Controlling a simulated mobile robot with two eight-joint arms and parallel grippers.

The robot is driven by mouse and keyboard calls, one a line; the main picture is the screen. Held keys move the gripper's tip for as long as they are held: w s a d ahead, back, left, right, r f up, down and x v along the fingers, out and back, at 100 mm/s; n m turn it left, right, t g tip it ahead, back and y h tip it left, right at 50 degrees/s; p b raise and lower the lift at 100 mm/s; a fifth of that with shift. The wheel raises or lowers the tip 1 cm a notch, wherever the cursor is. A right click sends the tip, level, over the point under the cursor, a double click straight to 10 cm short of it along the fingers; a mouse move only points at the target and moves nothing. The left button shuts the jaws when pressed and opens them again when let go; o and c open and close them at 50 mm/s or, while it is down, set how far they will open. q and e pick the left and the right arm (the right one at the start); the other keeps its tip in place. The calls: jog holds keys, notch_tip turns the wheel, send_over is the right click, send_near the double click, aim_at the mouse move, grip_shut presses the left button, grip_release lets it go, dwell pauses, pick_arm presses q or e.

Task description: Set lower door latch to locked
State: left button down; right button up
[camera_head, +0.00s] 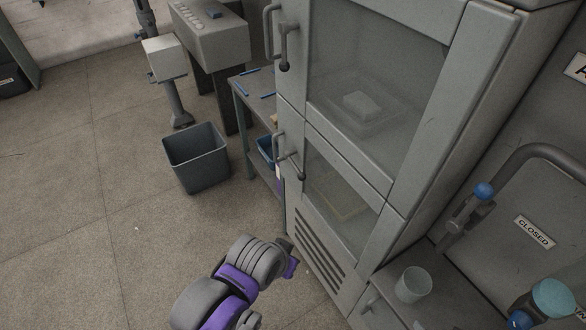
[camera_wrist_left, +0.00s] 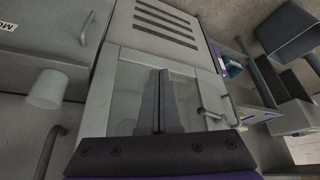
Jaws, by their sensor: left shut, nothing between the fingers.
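The lower door (camera_head: 342,185) of the tall grey cabinet is closed and has a glass pane. Its handle and latch hardware (camera_head: 290,160) sit at the door's left edge; the exact latch setting is too small to tell. In the left wrist view the lower door's handle (camera_wrist_left: 212,113) is to the right of my fingers. My left gripper (camera_wrist_left: 160,72) is shut and empty, in front of the lower door's glass and apart from the handle. In the head view my left arm (camera_head: 240,270) reaches up from the bottom, low beside the cabinet's vents.
The upper glass door (camera_head: 375,80) is closed, with its own handle (camera_head: 281,45). A grey bin (camera_head: 196,160) and a small table (camera_head: 250,95) stand left of the cabinet. A cup (camera_head: 412,284) stands on a surface at lower right.

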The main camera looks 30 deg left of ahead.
pick_arm(q)
jog(key=c, duration=1.4)
grip_release()
jog(key=o, duration=0.6)
jog(key=w, duration=0.2)
jog(key=w+f+n+t+b, duration=0.1)
jog(key=w, duration=0.1)
jog(key=w+f+n+t+b, duration=0.1)
jog(key=w, duration=0.1)
jog(key=shift+d+h, duration=0.25)
jog(key=shift+h, duration=0.05)
jog(key=shift+c, duration=0.2)
jog(key=n+t+y+b, duration=0.6)
jog(key=n+t, duration=0.4)
jog(key=n, duration=0.6)
send_near(297, 168)
jog(key=x, duration=0.3)
jog(key=p+x, duration=0.1)
jog(key=x, duration=0.6)
jog(key=shift+d+f, duration=0.1)
jog(key=shift+f, duration=0.3)
